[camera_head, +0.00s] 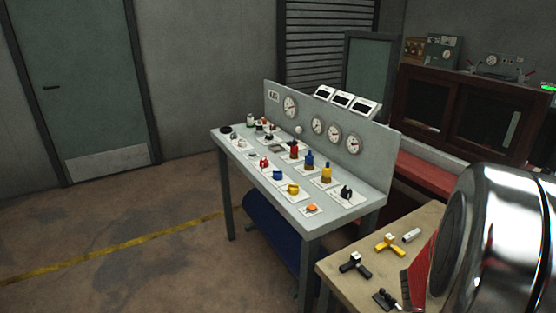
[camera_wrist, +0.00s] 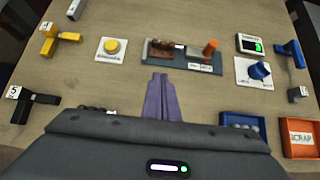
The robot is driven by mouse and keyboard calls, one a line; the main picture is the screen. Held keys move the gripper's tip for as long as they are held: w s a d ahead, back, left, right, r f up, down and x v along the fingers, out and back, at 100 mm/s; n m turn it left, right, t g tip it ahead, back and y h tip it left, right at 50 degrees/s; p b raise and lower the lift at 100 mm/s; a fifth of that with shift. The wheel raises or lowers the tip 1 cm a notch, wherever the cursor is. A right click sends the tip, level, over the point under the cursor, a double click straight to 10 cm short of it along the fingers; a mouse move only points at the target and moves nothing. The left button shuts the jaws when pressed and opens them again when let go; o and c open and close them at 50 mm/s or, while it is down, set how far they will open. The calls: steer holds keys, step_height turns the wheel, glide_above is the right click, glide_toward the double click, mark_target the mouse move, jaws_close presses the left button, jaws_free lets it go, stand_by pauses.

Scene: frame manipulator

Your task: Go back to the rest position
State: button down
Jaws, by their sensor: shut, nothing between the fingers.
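My gripper (camera_wrist: 161,98) shows in the wrist view at the lower middle, with its purple fingers shut together and nothing between them. It is above a wooden table (camera_wrist: 120,78). The fingertips point toward a dark plate (camera_wrist: 184,57) that carries brown parts and an orange upright cylinder (camera_wrist: 210,47). The fingers look apart from the plate, though the height above the table is hard to judge. In the head view the gripper is not seen. A shiny metal part of mine fills the right edge there.
A yellow button (camera_wrist: 112,46), a blue knob (camera_wrist: 260,70), an orange SCRAP tray (camera_wrist: 301,137) and a blue tray (camera_wrist: 243,122) lie on the table. A control desk (camera_head: 262,172) with gauges stands in the head view. The floor (camera_head: 120,225) to its left is clear.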

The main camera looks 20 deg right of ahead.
steer(key=s+a+r+m+g+y, duration=0.1)
steer(key=s+a+r+m+g, duration=0.35)
steer(key=m, duration=1.15)
steer(key=w+a+r+m+t+y, duration=0.1)
steer(key=w+a+r+t+y, duration=0.1)
steer(key=a, duration=1)
steer(key=w+a+r+m+t+y, duration=0.1)
steer(key=w+a+r+t+y, duration=0.2)
steer(key=a, duration=0.9)
steer(key=w+a+r+m+t+y, duration=0.1)
steer(key=w+a+r+t+y, duration=0.1)
steer(key=a+r, duration=0.5)
steer(key=w+a+t, duration=0.1)
steer(key=w+a, duration=0.1)
steer(key=a, duration=0.3)
steer(key=shift+w+a+r+m+t+y, duration=0.15)
steer(key=shift+w+a+m+t+y, duration=0.1)
steer(key=shift+w+m+t+y, duration=0.15)
